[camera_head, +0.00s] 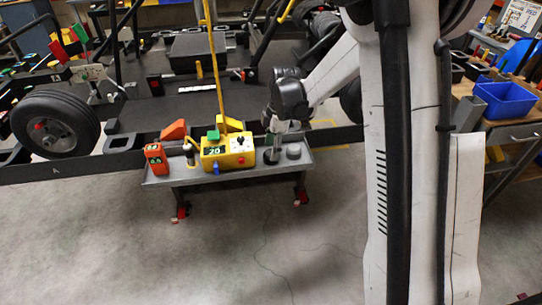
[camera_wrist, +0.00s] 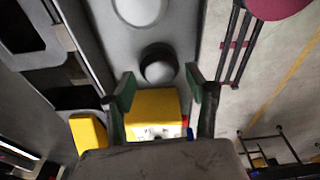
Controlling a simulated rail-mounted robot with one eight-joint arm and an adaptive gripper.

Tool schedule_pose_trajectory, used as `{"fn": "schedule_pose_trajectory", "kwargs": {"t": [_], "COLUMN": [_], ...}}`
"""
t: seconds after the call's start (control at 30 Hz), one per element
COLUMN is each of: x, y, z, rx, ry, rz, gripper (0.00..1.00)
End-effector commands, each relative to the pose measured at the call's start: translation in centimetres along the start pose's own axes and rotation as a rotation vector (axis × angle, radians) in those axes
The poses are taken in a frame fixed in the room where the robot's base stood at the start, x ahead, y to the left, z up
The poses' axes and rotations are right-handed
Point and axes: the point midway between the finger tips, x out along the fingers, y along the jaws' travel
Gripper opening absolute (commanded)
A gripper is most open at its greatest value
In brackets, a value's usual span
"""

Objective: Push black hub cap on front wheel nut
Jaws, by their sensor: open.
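A black round cap (camera_wrist: 158,65) sits on the grey tray, seen between and just beyond my fingertips in the wrist view. In the head view it shows as a dark disc (camera_head: 270,158) below my gripper (camera_head: 273,142). My gripper (camera_wrist: 158,88) is open, with its green-padded fingers apart and nothing held. The picture does not show whether the fingers touch the cap.
The tray (camera_head: 225,178) also holds a grey disc (camera_head: 293,151), a yellow box (camera_head: 232,152) with a tall yellow pole and an orange device (camera_head: 155,158). The dark kart frame runs close behind. A blue bin (camera_head: 505,100) stands on the right bench. The floor in front is clear.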

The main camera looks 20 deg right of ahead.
Motion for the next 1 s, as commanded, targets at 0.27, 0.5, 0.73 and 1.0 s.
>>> {"fn": "schedule_pose_trajectory", "kwargs": {"t": [0.27,0.5,0.73,1.0], "x": [3.0,3.1,3.1,2.9], "y": [0.0,0.0,0.0,0.0], "z": [0.1,0.1,0.1,0.1], "rx": [-0.001,0.000,0.000,0.000], "ry": [0.000,0.000,0.000,0.000], "rz": [0.000,0.000,0.000,0.000], "gripper": [0.51,0.51,0.23,0.23]}}
